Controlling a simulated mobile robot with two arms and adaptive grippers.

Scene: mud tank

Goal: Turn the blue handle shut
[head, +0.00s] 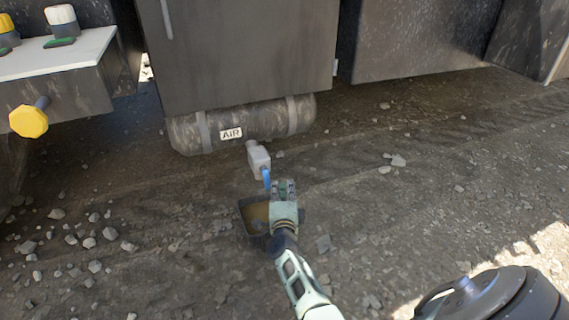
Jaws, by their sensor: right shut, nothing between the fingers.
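The blue handle (266,175) hangs down from a pale grey valve body (259,158) under the dark air tank (272,119), which carries a white "AIR" label. Only a short stretch of the handle shows. My right gripper (283,186) is shut and empty, close to the lower end of the handle and just right of it. I cannot tell whether they touch. My left gripper is not in view.
A dark tray (251,208) with brown contents sits below the valve, partly behind my right gripper. A yellow knob (28,121) sticks out below a white-topped shelf (60,55) at left. Gravel stones (398,160) lie scattered on the muddy ground.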

